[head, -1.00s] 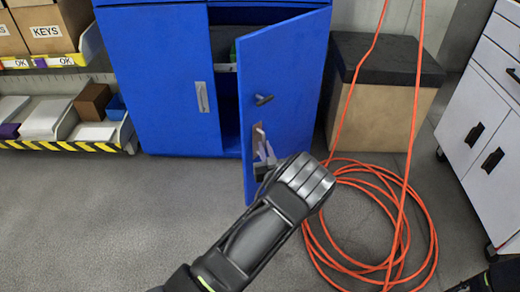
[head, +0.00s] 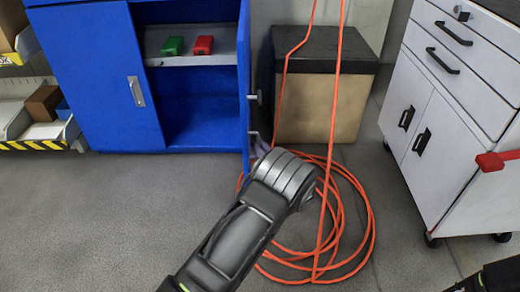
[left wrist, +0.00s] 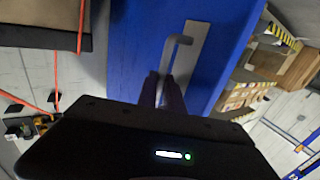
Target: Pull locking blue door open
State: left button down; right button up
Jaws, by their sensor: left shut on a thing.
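The blue cabinet's right door (head: 244,75) stands wide open, seen nearly edge-on in the head view. The left wrist view shows its blue face (left wrist: 215,45) with a bent metal handle (left wrist: 178,48) on a grey plate. My left gripper (head: 262,150) is at the door's handle, mostly hidden behind my wrist in the head view. In the left wrist view its fingers (left wrist: 163,88) are shut on the handle. The cabinet's left door (head: 95,80) is closed. My right gripper is not visible; only a dark part of me shows at the lower right.
A green item (head: 173,46) and a red item (head: 204,45) sit on the cabinet's shelf (head: 190,61). A box with a dark lid (head: 320,100) stands right of the door. An orange cable (head: 365,215) coils on the floor. A white drawer cabinet (head: 450,110) stands at the right.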

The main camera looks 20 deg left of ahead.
pick_arm(q)
jog(key=shift+w+r, duration=0.15)
jog(key=shift+r, duration=0.1)
jog(key=c, duration=1.5)
grip_release()
jog(key=shift+f, duration=0.15)
jog(key=p+v, duration=0.2)
jog(key=v, duration=0.6)
jog(key=shift+p, duration=0.35)
jog(key=shift+a, duration=0.1)
